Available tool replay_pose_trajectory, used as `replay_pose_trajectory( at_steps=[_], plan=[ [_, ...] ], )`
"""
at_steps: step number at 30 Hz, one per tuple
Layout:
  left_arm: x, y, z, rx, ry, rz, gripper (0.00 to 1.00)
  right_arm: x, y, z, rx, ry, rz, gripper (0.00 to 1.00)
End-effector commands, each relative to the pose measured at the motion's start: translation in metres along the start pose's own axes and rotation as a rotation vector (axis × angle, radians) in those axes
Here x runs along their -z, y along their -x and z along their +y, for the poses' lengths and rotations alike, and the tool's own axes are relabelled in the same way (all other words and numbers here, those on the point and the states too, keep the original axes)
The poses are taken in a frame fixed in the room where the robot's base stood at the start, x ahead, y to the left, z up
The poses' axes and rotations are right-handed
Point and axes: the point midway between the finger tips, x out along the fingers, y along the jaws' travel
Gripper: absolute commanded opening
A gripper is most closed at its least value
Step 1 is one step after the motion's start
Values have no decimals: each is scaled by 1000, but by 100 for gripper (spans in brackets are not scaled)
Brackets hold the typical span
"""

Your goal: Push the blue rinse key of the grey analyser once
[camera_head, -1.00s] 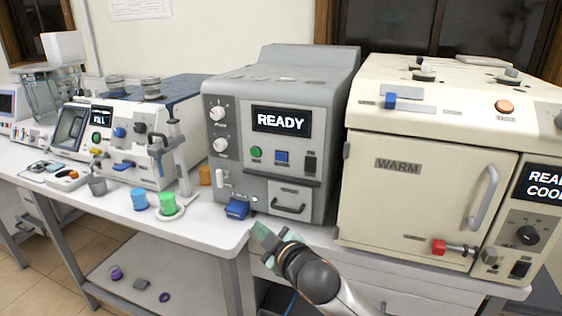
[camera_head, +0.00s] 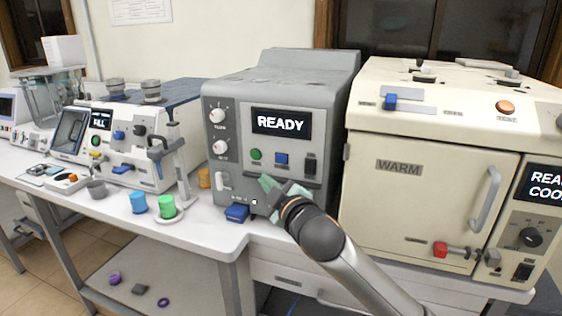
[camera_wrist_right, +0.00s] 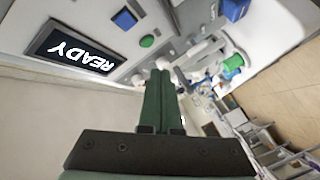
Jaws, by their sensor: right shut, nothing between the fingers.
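The grey analyser (camera_head: 228,100) stands in the middle of the head view with its display reading READY. Its blue key (camera_head: 281,158) is on the front panel below the display, between a green button (camera_head: 256,154) and a dark switch. The blue key also shows in the right wrist view (camera_wrist_right: 125,19), near the top. My right gripper (camera_head: 266,184) is shut and empty, in front of the analyser's lower front, below the keys and apart from the blue key in the picture. The right wrist view shows its green fingers (camera_wrist_right: 160,85) together. My left gripper is out of view.
A cream oven marked WARM (camera_head: 400,140) stands at the right. A blue block (camera_head: 237,213) lies on the bench before the analyser. Blue (camera_head: 138,201) and green (camera_head: 167,207) cups and a white instrument stand to the left.

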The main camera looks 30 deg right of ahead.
Motion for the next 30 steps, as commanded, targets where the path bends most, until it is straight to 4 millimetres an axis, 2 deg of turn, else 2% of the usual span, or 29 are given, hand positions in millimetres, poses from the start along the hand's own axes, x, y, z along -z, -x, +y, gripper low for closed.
replay_pose_trajectory(
  at_steps=[10, 15, 30],
  plan=[
    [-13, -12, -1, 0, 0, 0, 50, -27, -34, 25, -4, 0, -2, 0],
    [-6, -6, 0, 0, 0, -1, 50, -33, -46, 34, 0, 1, -3, 0],
    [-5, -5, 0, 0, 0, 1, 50, -38, -52, 38, -1, -1, 0, 0]
  ],
)
